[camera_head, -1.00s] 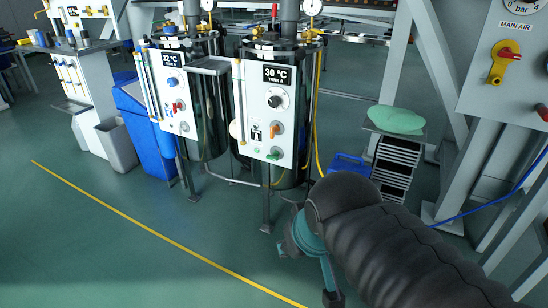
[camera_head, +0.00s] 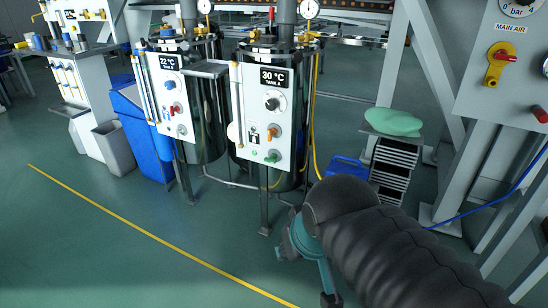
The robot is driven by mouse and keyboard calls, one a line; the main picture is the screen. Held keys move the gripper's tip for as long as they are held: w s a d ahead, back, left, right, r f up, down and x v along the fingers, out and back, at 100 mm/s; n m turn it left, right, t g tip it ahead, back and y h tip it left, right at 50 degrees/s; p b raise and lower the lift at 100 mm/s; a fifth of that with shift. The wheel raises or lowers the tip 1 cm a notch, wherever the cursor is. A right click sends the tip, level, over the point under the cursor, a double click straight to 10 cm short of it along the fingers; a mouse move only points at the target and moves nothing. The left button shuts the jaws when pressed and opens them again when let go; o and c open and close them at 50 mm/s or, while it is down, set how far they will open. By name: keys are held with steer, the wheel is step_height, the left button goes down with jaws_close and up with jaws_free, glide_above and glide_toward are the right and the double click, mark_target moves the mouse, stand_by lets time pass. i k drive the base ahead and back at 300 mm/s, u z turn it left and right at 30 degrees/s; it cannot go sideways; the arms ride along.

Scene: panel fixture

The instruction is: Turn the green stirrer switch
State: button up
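The green stirrer switch (camera_head: 272,156) is a small knob at the bottom of the white panel (camera_head: 281,95) on the tank marked 30 °C. An orange switch (camera_head: 272,134) and a black dial (camera_head: 272,103) sit above it. My arm, in a black ribbed sleeve, comes in from the lower right. Its teal end parts hang low in front of the tank. My gripper (camera_head: 328,298) seems to be at the lower end of these parts, below the panel and apart from the switch. Its fingers are too unclear to tell open from shut.
A second tank panel (camera_head: 172,95), marked 22 °C, stands to the left. A stepped stand (camera_head: 396,160) with a green item on top and a blue container (camera_head: 342,166) are to the right. A grey MAIN AIR panel (camera_head: 510,80) is at far right. The left floor is clear.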

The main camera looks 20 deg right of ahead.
mark_target(272, 160)
steer(key=z, duration=0.5)
steer(key=k, duration=0.4)
steer(key=u, duration=1.25)
